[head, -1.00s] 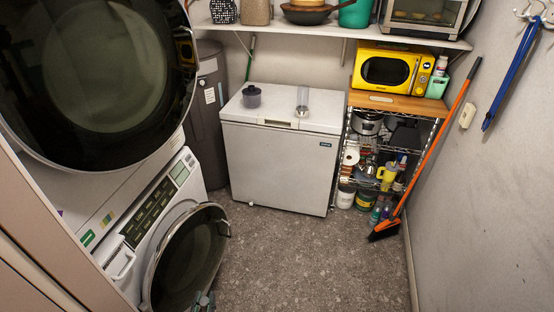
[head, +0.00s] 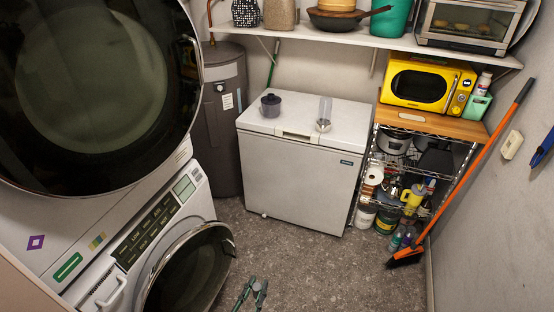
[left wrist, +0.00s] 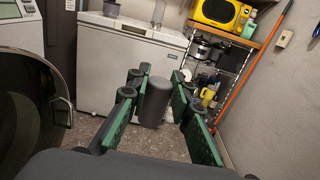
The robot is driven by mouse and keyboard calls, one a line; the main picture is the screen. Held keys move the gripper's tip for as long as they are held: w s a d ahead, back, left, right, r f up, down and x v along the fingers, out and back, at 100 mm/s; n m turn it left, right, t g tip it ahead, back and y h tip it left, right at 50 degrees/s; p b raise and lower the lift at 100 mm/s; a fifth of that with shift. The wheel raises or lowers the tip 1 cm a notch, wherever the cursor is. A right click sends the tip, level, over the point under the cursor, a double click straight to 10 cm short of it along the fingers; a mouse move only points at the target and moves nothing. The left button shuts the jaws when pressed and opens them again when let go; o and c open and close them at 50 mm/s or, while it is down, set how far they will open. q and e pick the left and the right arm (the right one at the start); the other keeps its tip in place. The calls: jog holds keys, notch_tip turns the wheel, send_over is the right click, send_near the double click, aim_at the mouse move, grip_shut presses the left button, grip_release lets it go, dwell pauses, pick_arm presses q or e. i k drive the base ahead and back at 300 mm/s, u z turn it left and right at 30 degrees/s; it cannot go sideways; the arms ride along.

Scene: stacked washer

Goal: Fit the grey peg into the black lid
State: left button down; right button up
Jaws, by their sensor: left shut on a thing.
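My left gripper (head: 251,291) is low in the head view, in front of the white chest freezer (head: 300,176). In the left wrist view its green-padded fingers (left wrist: 157,98) stand on both sides of the grey peg (left wrist: 155,102), a smooth rounded cylinder, and are shut on it. In the head view the peg cannot be made out. The black lid (head: 271,99) sits on a grey container (head: 271,110) on the freezer top, at the left. The gripper is well below and apart from it. My right gripper is not in view.
A clear cup (head: 325,110) stands right of the container on the freezer. The open washer door (head: 190,270) is just left of my gripper. A wire rack (head: 405,175) with a yellow microwave (head: 428,84) stands right. A shelf (head: 350,36) hangs above the freezer. The floor ahead is clear.

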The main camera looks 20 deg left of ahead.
aim_at(271, 99)
jog(key=i, duration=2.15)
jog(key=z, duration=0.85)
jog(key=i, duration=0.75)
jog(key=u, duration=0.95)
